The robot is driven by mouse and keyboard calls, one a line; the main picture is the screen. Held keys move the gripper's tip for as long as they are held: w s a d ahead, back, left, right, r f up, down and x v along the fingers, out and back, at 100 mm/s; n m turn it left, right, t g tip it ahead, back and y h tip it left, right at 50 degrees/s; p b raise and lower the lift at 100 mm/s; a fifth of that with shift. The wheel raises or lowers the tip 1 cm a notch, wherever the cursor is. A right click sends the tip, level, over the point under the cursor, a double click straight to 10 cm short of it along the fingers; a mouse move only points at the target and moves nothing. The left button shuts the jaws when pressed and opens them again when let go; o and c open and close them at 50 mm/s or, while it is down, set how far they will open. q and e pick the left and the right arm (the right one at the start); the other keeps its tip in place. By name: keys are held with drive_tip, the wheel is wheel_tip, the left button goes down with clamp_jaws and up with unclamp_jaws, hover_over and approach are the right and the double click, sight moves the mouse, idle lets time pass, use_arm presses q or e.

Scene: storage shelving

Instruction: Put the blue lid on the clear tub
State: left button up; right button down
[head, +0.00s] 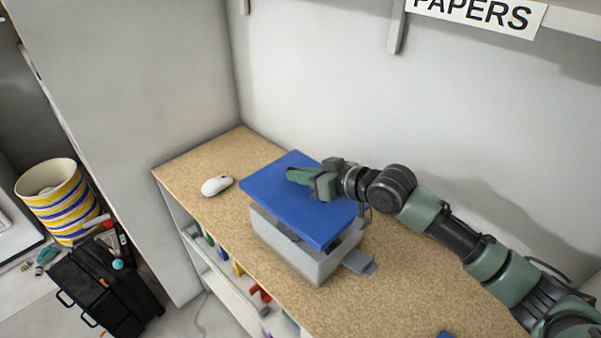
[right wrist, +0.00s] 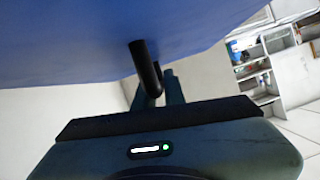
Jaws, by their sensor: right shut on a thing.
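The clear tub (head: 296,257) is a greyish box on the speckled wooden top, with a grey tab at its right side. The blue lid (head: 283,202) is above the tub and hides most of its opening. A dark gap shows under its front edge; I cannot tell whether the lid touches the rim. My right gripper (head: 302,178) is over the far part of the lid, shut on it. In the right wrist view the lid (right wrist: 90,35) fills the top, with a black bar (right wrist: 145,68) at the fingers. My left gripper is out of view.
A white mouse (head: 216,185) lies left of the tub. The wooden top (head: 400,300) is mostly clear to the right. A wall stands behind, with a shelf labelled PAPERS (head: 475,14) above. A striped basket (head: 55,200) and black case (head: 105,285) are at left.

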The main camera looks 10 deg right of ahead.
drive_tip(key=shift+s+r+p, duration=0.1)
drive_tip(key=shift+r+p, duration=0.05)
drive_tip(key=shift+p, duration=0.15)
drive_tip(key=shift+f+b, duration=0.7)
drive_tip(key=shift+f, duration=0.65)
drive_tip(key=shift+f+b, duration=1.1)
drive_tip(key=shift+f, duration=1.15)
drive_tip(key=c, duration=1.4)
unclamp_jaws()
wheel_tip(320, 180, up, 20)
drive_tip(key=b, duration=0.3)
